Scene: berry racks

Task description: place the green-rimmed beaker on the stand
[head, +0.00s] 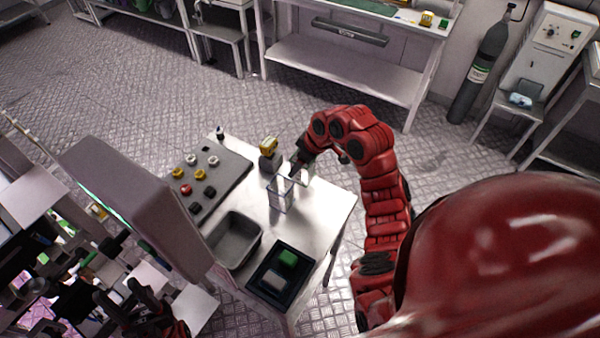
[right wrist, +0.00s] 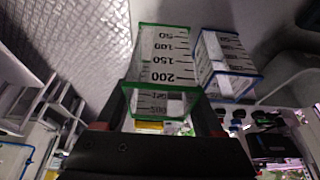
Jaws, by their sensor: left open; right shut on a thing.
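In the right wrist view the green-rimmed beaker (right wrist: 165,60), clear with black volume marks, is between the fingers of my right gripper (right wrist: 165,125), which is shut on it. A blue-rimmed beaker (right wrist: 228,60) stands apart to its right. In the head view my right gripper (head: 296,168) is over the small table, among clear vessels (head: 281,196); their rim colours are too small to tell there. My left gripper (head: 150,308) is at the lower left, dark and partly cluttered from view, open and away from the beakers. I cannot tell which thing is the stand.
The small table (head: 318,222) holds a dark rack (head: 222,170) with several coloured caps, a grey bin (head: 236,240), a black tray (head: 282,272) with a green and a pale block, and a yellow-topped item (head: 268,148). A large grey panel (head: 140,195) stands left. The table's right side is bare.

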